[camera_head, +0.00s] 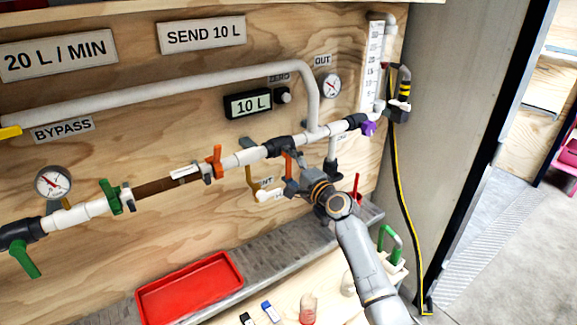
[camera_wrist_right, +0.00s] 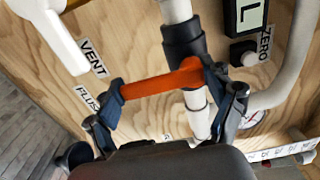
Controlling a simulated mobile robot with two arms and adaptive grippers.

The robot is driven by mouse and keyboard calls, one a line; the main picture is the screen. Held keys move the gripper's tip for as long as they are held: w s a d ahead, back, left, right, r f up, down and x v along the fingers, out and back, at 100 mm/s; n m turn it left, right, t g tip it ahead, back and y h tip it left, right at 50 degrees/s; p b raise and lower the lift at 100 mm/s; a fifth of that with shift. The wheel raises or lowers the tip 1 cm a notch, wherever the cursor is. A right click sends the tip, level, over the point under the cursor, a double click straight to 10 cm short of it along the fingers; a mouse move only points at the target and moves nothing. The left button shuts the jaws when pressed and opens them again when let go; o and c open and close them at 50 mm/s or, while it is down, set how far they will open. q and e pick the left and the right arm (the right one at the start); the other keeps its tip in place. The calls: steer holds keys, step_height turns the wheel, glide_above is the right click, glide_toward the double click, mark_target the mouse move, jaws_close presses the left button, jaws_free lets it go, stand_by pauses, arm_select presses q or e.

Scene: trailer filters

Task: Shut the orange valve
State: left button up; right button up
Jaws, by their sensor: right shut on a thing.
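An orange valve handle (camera_head: 289,163) hangs below the white pipe, just right of the middle of the panel. My right gripper (camera_head: 294,187) is at its lower part and partly hides it. In the right wrist view the orange handle (camera_wrist_right: 160,84) runs across between the two dark fingers of my right gripper (camera_wrist_right: 165,95), with a finger at each end. The gripper is shut on this handle. A second orange handle (camera_head: 216,161) stands upright on the same pipe further left, clear of the gripper. My left gripper is not in view.
Green handles (camera_head: 110,196), a purple knob (camera_head: 368,128) and a gauge (camera_head: 53,182) are along the pipe line. A display (camera_head: 247,103) reads 10 L. A red tray (camera_head: 190,288) lies on the ledge below. A white-handled vent valve (camera_head: 268,195) is close left of my gripper.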

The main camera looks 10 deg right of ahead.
steer(key=o, duration=1.6)
steer(key=v, duration=1.2)
steer(key=shift+f, duration=0.1)
